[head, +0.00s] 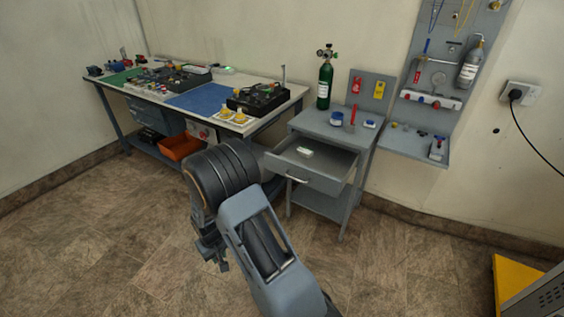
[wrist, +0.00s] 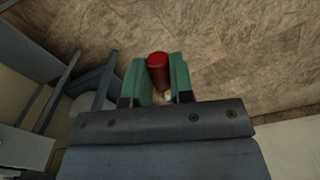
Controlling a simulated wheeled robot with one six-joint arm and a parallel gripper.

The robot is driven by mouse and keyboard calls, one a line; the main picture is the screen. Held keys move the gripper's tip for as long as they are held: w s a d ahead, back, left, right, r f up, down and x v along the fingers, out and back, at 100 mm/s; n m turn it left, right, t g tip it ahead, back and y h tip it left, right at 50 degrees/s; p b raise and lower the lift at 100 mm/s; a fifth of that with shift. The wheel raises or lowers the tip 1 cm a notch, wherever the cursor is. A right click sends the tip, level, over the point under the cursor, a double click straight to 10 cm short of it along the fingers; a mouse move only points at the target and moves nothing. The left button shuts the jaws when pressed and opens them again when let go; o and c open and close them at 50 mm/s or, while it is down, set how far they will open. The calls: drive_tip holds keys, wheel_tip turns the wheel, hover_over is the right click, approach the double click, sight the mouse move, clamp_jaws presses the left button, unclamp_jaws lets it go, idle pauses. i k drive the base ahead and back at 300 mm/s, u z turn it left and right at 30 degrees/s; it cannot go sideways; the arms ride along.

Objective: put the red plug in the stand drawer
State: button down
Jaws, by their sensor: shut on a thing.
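My gripper (wrist: 159,82) is shut on the red plug (wrist: 158,68), which stands out between the green fingertips in the wrist view. Bare floor shows behind the plug there. In the head view my gripper (head: 213,250) hangs low at the left of my arm, and the plug cannot be made out. The stand drawer (head: 304,184) is pulled open from the grey stand (head: 335,132), to the right of my gripper and apart from it. A small white item (head: 304,151) lies inside the drawer.
The workbench (head: 285,104) is at the back left, with an orange bin (head: 180,146) below. Floor at the left is clear.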

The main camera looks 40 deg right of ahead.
sight(315, 157)
drive_tip(key=u, duration=0.2)
drive_tip(key=i, duration=1)
drive_tip(key=z, duration=1.05)
